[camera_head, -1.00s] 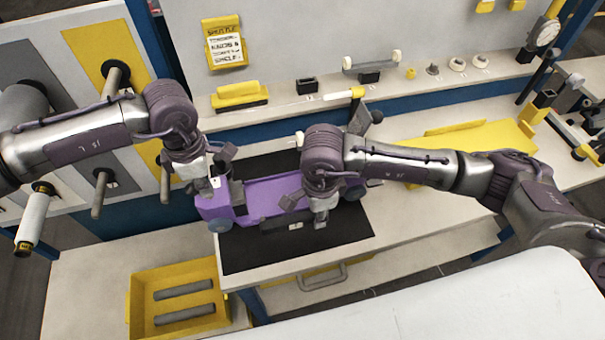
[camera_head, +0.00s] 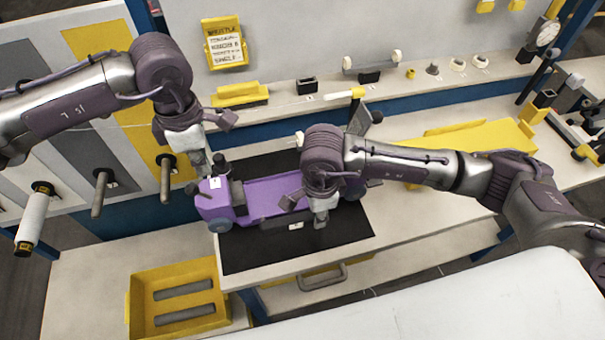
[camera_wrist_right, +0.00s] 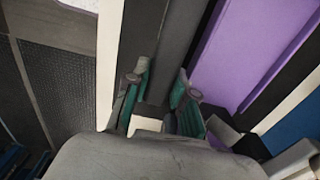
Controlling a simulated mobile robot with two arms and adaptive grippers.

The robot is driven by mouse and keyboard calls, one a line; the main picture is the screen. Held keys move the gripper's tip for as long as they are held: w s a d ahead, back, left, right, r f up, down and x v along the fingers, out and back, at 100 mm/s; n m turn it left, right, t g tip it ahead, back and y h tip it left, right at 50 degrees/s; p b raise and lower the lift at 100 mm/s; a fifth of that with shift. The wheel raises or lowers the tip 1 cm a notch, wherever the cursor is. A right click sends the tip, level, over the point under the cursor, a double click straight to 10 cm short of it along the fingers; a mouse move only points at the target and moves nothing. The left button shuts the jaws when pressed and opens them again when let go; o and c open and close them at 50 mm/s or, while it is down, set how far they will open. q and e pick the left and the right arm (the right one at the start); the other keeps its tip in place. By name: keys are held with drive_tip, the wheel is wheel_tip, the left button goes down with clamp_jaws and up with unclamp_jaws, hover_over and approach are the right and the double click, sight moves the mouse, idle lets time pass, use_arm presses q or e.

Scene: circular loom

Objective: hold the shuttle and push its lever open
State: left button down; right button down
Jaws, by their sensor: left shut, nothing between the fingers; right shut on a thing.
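The purple shuttle (camera_head: 270,196) lies on a black mat (camera_head: 250,252) on the bench, with dark wheels at its ends. My right gripper (camera_head: 321,219) is shut on the shuttle near its right end, at the side toward me. In the right wrist view, its green-padded fingers (camera_wrist_right: 158,108) flank a dark grey bar beside the purple body (camera_wrist_right: 228,58). My left gripper (camera_head: 204,172) is shut and empty, just above the shuttle's left end. Small dark parts and a white label sit at that end. I cannot tell which part is the lever, nor whether the left fingertips touch the shuttle.
A yellow tray (camera_head: 143,304) with two grey bars stands at the lower left. Pegs and a white spool (camera_head: 34,219) stick out of the panel at left. A shelf (camera_head: 290,102) with small parts runs behind the mat. A yellow tray (camera_head: 470,150) lies right of the mat.

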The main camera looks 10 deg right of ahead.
drive_tip(key=c, duration=1.3)
unclamp_jaws()
drive_tip(key=shift+s+d+f, duration=0.1)
drive_tip(key=shift+f, duration=0.1)
drive_tip(key=o, duration=0.4)
drive_tip(key=shift+w+r, duration=0.1)
drive_tip(key=shift+w, duration=0.1)
wheel_tip(320, 180, up, 12)
drive_tip(key=shift+f, duration=0.1)
